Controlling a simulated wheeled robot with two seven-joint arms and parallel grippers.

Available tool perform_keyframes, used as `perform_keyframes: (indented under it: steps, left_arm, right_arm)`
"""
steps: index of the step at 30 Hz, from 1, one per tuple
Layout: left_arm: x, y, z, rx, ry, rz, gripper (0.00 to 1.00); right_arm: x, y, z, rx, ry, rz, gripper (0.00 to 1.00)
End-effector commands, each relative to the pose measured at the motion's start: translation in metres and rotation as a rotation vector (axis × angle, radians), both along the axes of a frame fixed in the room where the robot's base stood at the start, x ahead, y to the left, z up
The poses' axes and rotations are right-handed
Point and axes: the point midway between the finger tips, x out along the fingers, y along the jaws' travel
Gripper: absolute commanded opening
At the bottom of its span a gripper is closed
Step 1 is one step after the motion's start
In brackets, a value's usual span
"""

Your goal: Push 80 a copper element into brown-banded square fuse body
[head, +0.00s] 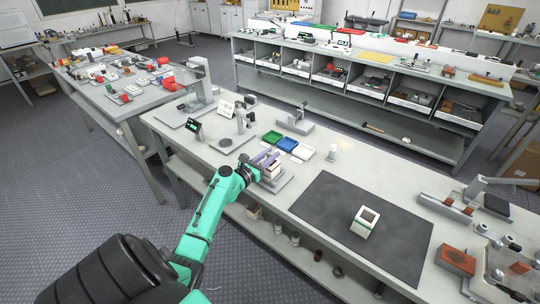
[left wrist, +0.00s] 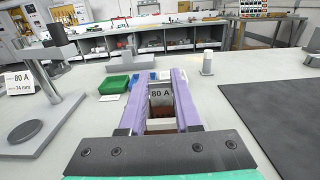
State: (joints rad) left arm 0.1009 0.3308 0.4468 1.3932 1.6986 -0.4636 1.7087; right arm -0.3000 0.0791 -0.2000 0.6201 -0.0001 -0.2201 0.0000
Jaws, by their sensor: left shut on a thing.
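My left gripper (head: 264,160) reaches over the near edge of the long grey bench, above a grey block-like fixture (head: 276,183). In the left wrist view its purple fingers (left wrist: 162,100) stand on both sides of a pale piece marked "80 A" (left wrist: 161,94), and it is shut on this piece. A brown patch shows below the marking; I cannot make out the copper element's shape. My right gripper is not in view.
Green, blue and white trays (head: 288,144) lie beyond the gripper. A small white cylinder (head: 331,153) stands right of them. Metal stands and an "80 A" sign (left wrist: 20,82) are to the left. A press-like fixture (head: 463,205) stands at the right. Much of the mat is clear.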

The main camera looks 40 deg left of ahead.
Motion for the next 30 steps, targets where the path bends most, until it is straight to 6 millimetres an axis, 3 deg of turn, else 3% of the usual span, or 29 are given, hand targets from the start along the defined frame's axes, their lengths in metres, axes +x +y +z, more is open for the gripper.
perform_keyframes:
  steps: [4,5,7,16,20,23,30]
  left_arm:
    - [0.000,0.000,0.000,0.000,0.001,0.000,0.00]
    - [0.000,0.000,0.000,0.000,0.001,0.000,0.39]
    - [0.000,0.000,0.000,0.000,0.001,0.000,0.66]
    - [-0.001,0.000,0.000,0.000,0.001,0.000,0.67]
    - [-0.010,0.000,-0.001,0.001,0.002,0.000,0.67]
    - [-0.030,-0.001,-0.001,0.001,0.003,-0.001,0.67]
    - [-0.100,-0.002,-0.005,0.000,0.004,0.001,0.67]
  right_arm:
    - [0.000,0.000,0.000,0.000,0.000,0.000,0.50]
    - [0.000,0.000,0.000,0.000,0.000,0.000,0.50]
    - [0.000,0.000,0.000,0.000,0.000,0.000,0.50]
    - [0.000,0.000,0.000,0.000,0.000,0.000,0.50]
    - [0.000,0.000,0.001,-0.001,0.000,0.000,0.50]
    - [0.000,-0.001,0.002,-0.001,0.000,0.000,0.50]
    - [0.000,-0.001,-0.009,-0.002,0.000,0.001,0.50]
